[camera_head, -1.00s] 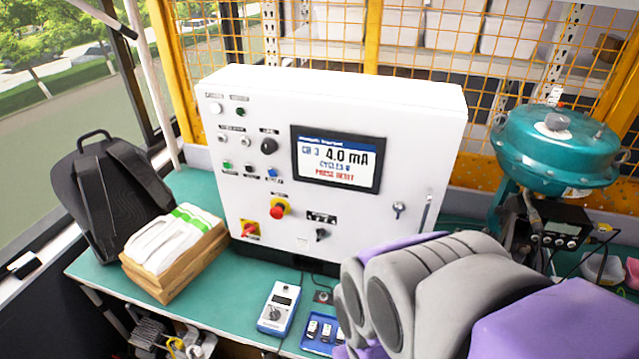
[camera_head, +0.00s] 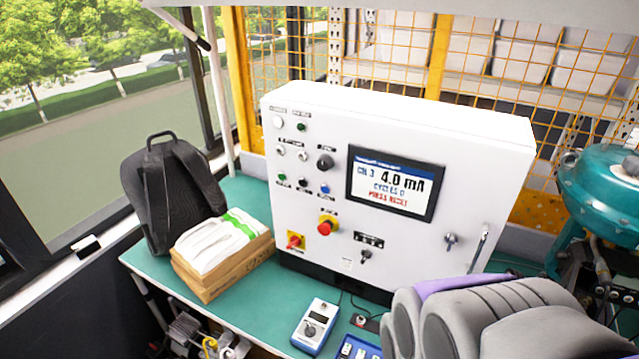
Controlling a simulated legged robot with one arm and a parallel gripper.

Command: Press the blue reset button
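The blue reset button (camera_head: 324,189) is small and round. It sits on the front of the white control cabinet (camera_head: 468,190), at the right end of a row with a green button (camera_head: 282,178) and a black one (camera_head: 303,183). The cabinet's screen (camera_head: 391,184) reads CH 3, 4.0 mA, CYCLES 0 and PRESS RESET. My grey and purple arm fills the lower right, in front of the bench and apart from the button in the picture. My gripper's fingers are not visible.
The cabinet stands on a green bench (camera_head: 150,258). A handheld meter (camera_head: 316,326) lies in front. A teal valve actuator (camera_head: 603,195) stands at the right.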

